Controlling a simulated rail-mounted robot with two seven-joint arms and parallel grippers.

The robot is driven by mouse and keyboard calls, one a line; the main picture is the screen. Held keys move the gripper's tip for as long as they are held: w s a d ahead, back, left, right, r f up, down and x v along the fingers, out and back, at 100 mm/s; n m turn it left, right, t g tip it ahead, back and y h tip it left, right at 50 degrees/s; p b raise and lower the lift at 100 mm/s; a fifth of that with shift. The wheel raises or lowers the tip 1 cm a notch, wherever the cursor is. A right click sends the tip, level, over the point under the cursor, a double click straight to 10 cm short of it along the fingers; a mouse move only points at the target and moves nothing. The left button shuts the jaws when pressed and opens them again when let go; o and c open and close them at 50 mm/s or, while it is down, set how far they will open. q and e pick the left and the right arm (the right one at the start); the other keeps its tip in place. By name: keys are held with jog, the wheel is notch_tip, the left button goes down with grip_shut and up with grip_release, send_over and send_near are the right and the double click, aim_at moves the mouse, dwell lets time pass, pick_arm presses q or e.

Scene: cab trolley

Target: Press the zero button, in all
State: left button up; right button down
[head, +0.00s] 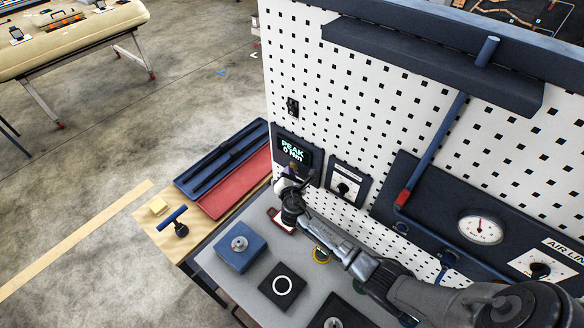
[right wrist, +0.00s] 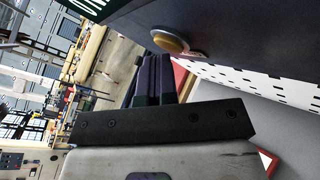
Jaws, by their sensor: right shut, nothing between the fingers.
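The dark display box (head: 297,153) on the pegboard reads "PEAK 0 Nm". In the right wrist view the dark box (right wrist: 235,25) carries a round, pale yellowish button (right wrist: 172,40). My right gripper (head: 286,180) is shut and empty, with its tips at the lower part of the display box. In the right wrist view its fingers (right wrist: 155,65) lie together, with the tips close beside the button. I cannot tell whether they touch it. In the head view the gripper covers much of the box's lower part. My left gripper is not in view.
A blue and red tray (head: 232,190) lies left on the bench. A blue block (head: 239,246) and a black square with a white ring (head: 283,285) sit in front. A knob panel (head: 346,184) and a pressure gauge (head: 481,229) are right of the display.

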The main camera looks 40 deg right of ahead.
jog(key=shift+d, duration=0.15)
dwell(0.3)
jog(key=shift+a, duration=0.2)
jog(key=shift+s+a, duration=0.1)
jog(key=shift+a, duration=0.6)
jog(key=shift+a, duration=0.1)
jog(key=a, duration=0.4)
jog(key=shift+s+a+p, duration=0.3)
jog(key=shift+a, duration=0.1)
